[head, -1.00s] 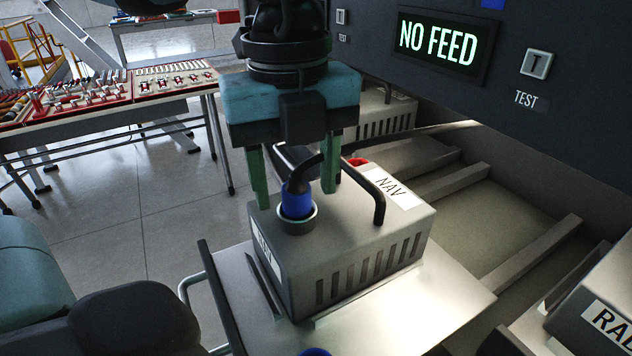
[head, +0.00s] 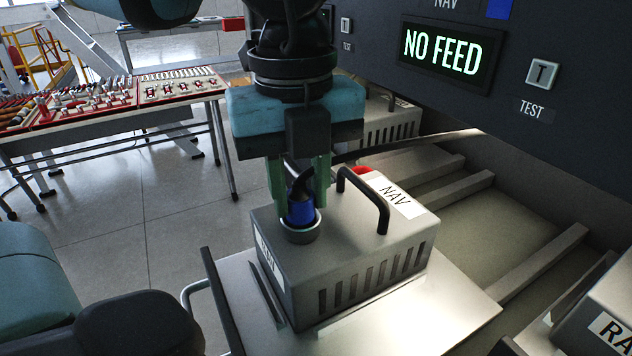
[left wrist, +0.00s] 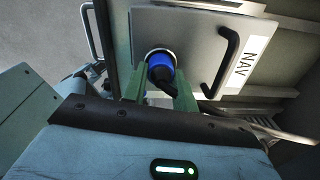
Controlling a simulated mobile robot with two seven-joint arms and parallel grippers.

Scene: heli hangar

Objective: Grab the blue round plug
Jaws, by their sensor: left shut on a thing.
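The blue round plug (head: 301,209) stands upright in a grey round socket (head: 300,234) on top of the grey NAV box (head: 345,245). A black cable runs from the top of the plug. My left gripper (head: 301,196) comes down from above, with its green fingers shut on the plug, one on each side. The left wrist view also shows the blue plug (left wrist: 160,68) between the two green fingers (left wrist: 160,90). My right gripper does not show.
A black handle (head: 374,195) rises from the box beside the plug. The box sits on a pale tray (head: 420,315). A dark panel reading NO FEED (head: 442,52) overhangs at the right. A table with red trays (head: 110,100) stands at the back left.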

